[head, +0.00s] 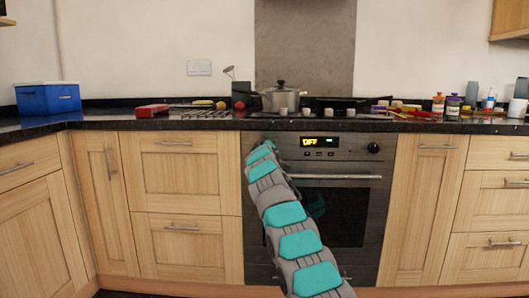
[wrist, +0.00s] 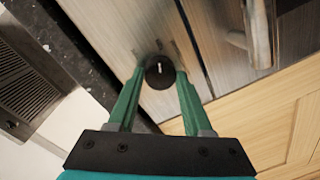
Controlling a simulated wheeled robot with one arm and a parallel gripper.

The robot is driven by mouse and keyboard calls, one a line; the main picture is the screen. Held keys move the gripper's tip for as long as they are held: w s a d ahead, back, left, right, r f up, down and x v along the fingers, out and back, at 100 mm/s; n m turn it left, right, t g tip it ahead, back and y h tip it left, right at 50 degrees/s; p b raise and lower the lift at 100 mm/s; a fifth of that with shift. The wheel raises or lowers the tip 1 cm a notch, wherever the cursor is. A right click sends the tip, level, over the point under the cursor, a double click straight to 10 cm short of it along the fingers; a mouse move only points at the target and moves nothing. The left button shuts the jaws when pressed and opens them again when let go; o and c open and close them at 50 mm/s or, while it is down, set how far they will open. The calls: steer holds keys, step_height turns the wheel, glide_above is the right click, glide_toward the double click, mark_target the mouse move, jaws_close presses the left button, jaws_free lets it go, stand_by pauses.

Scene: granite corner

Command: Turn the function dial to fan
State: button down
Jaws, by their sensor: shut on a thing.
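The function dial (wrist: 159,76) is a round black knob with a short white mark, on the brushed-metal oven panel. In the wrist view, the mark points nearly straight up the picture. My gripper (wrist: 160,70) has its two teal fingers shut on the dial, one on each side. In the head view, my arm hides this dial and my fingertips at the left end of the panel. The oven display (head: 320,141) shows lit yellow letters that read OFF. A second black dial (head: 374,148) is uncovered at the panel's right end.
The oven door handle (head: 335,177) runs below the panel; it also shows in the wrist view (wrist: 254,35). The dark granite counter edge (head: 200,124) lies just above. A pot (head: 281,98) stands on the hob. Wooden cabinets flank the oven.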

steer(key=shift+f+m, duration=0.15)
steer(key=shift+m, duration=0.45)
steer(key=shift+d, duration=0.1)
steer(key=shift+c, duration=1.6)
jaws_free()
steer(key=shift+b, duration=0.3)
